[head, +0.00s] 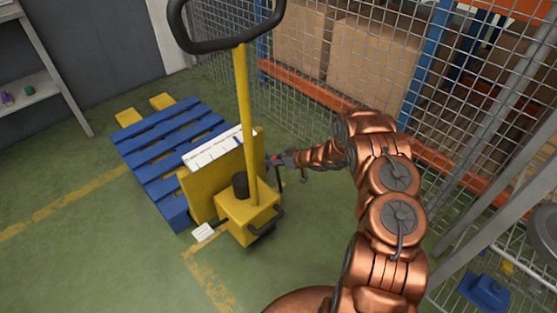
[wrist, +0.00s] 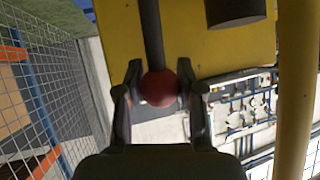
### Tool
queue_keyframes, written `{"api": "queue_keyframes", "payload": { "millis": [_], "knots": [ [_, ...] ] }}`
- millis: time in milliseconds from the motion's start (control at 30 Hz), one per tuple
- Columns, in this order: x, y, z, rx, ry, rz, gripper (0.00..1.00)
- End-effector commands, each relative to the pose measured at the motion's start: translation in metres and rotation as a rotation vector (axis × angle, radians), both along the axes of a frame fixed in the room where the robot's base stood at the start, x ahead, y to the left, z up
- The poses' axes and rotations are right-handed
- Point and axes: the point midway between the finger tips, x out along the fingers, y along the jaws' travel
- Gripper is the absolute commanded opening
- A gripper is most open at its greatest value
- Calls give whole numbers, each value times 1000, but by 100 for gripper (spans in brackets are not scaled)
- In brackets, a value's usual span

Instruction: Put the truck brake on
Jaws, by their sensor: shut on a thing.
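The yellow pallet truck (head: 245,215) stands on the green floor, with its tall yellow handle post and black loop handle (head: 228,40) upright. The brake lever in the wrist view is a dark rod (wrist: 151,35) ending in a red ball knob (wrist: 159,88). My gripper (wrist: 160,92) has its two fingers on either side of the red knob and is shut on it. In the head view my gripper (head: 279,160) is at the right side of the truck's yellow body, where the lever is mostly hidden.
A blue pallet (head: 165,150) lies behind the truck, its forks showing beyond. A wire mesh fence (head: 290,95) with boxes on racking stands close on the right. A shelf (head: 35,105) is at the left. The floor at the lower left is clear.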

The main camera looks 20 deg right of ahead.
Motion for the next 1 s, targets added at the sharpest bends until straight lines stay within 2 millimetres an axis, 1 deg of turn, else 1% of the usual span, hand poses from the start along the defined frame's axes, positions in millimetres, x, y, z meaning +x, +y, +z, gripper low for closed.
{"api": "queue_keyframes", "payload": {
  "millis": [200,600,633,867,1000],
  "knots": [
    [5,3,-1,0,0,2,0],
    [6,3,-2,0,0,1,0],
    [6,3,-2,0,0,1,39],
    [6,2,-2,-1,1,0,63],
    [5,2,-2,-1,1,0,63]
  ]
}}
